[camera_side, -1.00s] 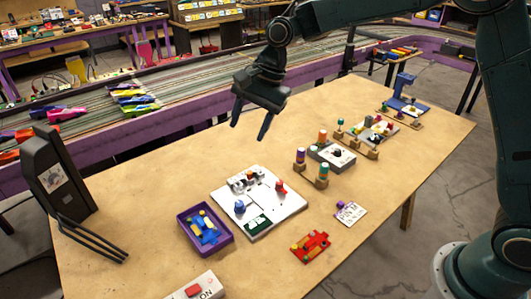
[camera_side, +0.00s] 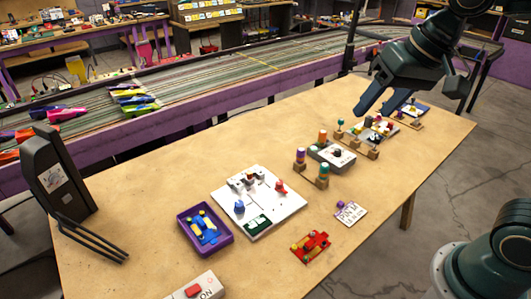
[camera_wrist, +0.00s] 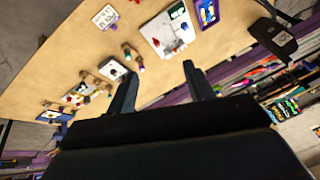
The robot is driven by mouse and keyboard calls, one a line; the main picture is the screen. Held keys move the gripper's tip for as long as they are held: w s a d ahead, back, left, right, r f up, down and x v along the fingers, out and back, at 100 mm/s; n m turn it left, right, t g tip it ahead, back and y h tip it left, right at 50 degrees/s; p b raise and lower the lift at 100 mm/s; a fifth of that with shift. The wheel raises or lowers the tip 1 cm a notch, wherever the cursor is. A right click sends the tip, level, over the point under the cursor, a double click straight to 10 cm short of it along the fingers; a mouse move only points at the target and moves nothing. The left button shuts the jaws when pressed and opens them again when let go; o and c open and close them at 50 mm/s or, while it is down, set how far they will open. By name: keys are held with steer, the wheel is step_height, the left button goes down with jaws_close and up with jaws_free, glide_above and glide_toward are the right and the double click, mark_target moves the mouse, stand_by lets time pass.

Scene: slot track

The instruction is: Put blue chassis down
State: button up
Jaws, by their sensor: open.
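The blue chassis (camera_side: 204,232) lies inside the purple tray (camera_side: 186,241) on the near left of the table, with yellow parts beside or on it. The tray also shows at the top of the wrist view (camera_wrist: 203,24). My gripper (camera_side: 374,103) is open and empty, raised above the far right part of the table and well away from the tray. Its two spread fingers show in the wrist view (camera_wrist: 160,82) with nothing between them.
A white board (camera_side: 262,202) with a blue and a red piece stands right of the tray. A red chassis (camera_side: 310,246), a small card (camera_side: 350,213), a grey block with pegs (camera_side: 331,154) and a switch box (camera_side: 195,287) are also on the table. A black stand (camera_side: 58,175) is at left.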

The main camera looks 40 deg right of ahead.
steer(key=s+d+f+n, duration=0.1)
steer(key=s, duration=0.4)
steer(key=s+d+f+n+t+h, duration=0.1)
steer(key=s+d+f+n, duration=0.1)
steer(key=s, duration=0.3)
steer(key=shift+d+n, duration=0.25)
steer(key=shift+n, duration=0.05)
